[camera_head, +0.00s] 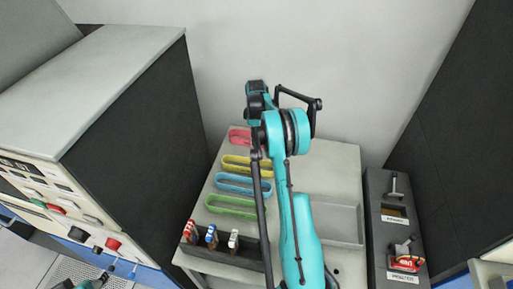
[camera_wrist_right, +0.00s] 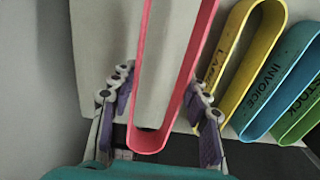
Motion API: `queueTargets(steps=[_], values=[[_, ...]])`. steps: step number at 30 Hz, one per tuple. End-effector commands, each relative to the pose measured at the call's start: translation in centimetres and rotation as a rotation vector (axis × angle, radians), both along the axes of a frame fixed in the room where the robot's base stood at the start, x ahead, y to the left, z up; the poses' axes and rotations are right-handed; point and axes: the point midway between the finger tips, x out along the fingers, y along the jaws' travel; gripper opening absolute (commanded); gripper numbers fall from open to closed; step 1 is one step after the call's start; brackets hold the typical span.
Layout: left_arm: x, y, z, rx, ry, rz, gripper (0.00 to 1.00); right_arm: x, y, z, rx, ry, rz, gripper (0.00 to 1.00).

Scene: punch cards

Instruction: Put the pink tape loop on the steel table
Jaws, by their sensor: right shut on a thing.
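The pink tape loop (camera_head: 239,136) lies at the far end of a row of loops on a pale cabinet top (camera_head: 340,165). In the right wrist view the pink loop (camera_wrist_right: 150,140) runs between the fingers of my right gripper (camera_wrist_right: 163,90), which is shut on it. In the head view my right arm hides part of the loop and most of that gripper. A piece of my left arm or gripper (camera_head: 95,282) shows at the bottom left edge; its jaws are unclear. No surface is clearly identifiable as the steel table.
Yellow (camera_head: 249,164), blue (camera_head: 243,184) and green (camera_head: 232,206) loops lie near the pink one. A dark tray (camera_head: 222,250) holds several small items. A tall machine (camera_head: 150,110) stands left. A dark bin unit (camera_head: 388,225) stands right. A perforated surface (camera_head: 70,270) is lower left.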

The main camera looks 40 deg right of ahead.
Motion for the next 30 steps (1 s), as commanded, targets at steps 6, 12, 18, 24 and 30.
queueTargets(steps=[6, 12, 18, 24, 30], values=[[0.0, 0.0, -0.5, 0.000, 0.000, 0.000, 0.42, 1.0, -0.7, -1.1, 0.000, 0.000, 0.000, 0.27], [0.0, 0.0, -1.9, 0.000, 0.000, 0.000, 0.42, 1.0, -0.6, -4.2, 0.000, 0.000, 0.000, 0.27], [0.0, 0.0, -2.0, 0.000, 0.000, 0.000, 0.42, 1.0, -0.6, -4.7, 0.000, 0.000, 0.000, 0.27], [0.0, 0.0, -2.2, 0.000, 0.000, 0.000, 0.42, 1.0, -0.6, -4.9, 0.000, 0.000, 0.000, 0.27], [0.0, 0.0, -2.2, 0.000, 0.000, 0.000, 0.42, 1.0, -0.6, -5.0, 0.000, 0.000, -0.001, 0.67]])
